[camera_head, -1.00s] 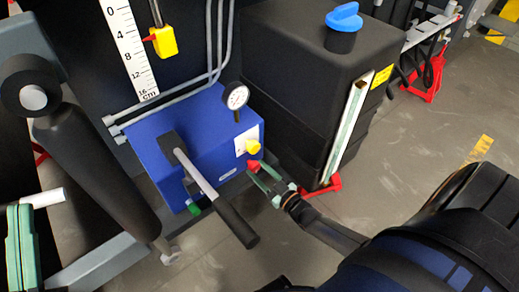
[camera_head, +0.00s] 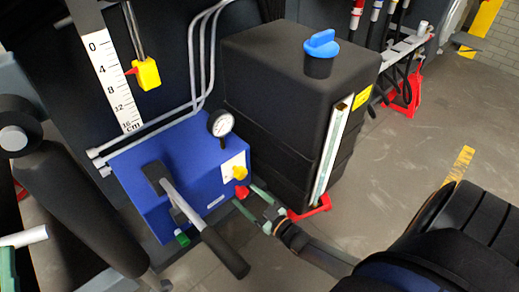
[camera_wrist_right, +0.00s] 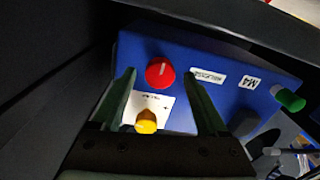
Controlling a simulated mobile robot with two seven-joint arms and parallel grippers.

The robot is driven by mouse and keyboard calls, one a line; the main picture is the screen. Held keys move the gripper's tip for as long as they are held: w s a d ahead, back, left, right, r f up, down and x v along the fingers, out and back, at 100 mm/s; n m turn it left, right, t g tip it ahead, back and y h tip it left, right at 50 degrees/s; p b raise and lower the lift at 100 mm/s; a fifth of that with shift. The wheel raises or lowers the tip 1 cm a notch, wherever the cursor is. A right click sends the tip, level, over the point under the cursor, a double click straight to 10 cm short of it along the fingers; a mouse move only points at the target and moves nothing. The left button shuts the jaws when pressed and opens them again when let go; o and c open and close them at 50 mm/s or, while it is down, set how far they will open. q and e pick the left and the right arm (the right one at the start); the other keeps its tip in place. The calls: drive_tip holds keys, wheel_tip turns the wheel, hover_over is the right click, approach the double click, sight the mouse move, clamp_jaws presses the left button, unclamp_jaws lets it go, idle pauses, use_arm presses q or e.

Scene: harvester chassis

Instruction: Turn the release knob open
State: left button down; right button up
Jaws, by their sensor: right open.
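The blue hydraulic pump box (camera_head: 170,165) has a red knob (camera_head: 241,191) low on its right face, below a yellow knob (camera_head: 239,172) on a white plate. In the right wrist view the red knob (camera_wrist_right: 160,72) sits beside a label that seems to read release; the yellow knob (camera_wrist_right: 146,122) is nearer the gripper's base. My right gripper (camera_head: 246,203) is open at the red knob. Its green fingers (camera_wrist_right: 160,80) appear on either side of the knob, and I cannot tell whether they touch it. A green part of my left gripper (camera_head: 7,272) shows at the left edge, mostly cut off.
A black pump lever (camera_head: 225,252) sticks out in front of the box. A gauge (camera_head: 220,124) stands on top. A black tank (camera_head: 285,100) with a blue cap (camera_head: 321,43) is close behind my right gripper. Grey floor (camera_head: 385,190) is free at the right.

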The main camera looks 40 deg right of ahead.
use_arm(q)
drive_tip(key=w+a+f+n+g+y+p, duration=0.1)
drive_tip(key=w+f+n+g+y+p, duration=0.1)
drive_tip(key=f, duration=1.1)
drive_tip(key=w+n+g+y, duration=0.1)
drive_tip(key=n+g+y, duration=0.1)
drive_tip(key=shift+g+y, duration=0.3)
drive_tip(key=shift+y, duration=0.1)
use_arm(e)
drive_tip(key=s+d, duration=0.1)
drive_tip(key=s, duration=1.1)
drive_tip(key=shift+d, duration=0.15)
use_arm(q)
drive_tip(key=shift+w, duration=0.1)
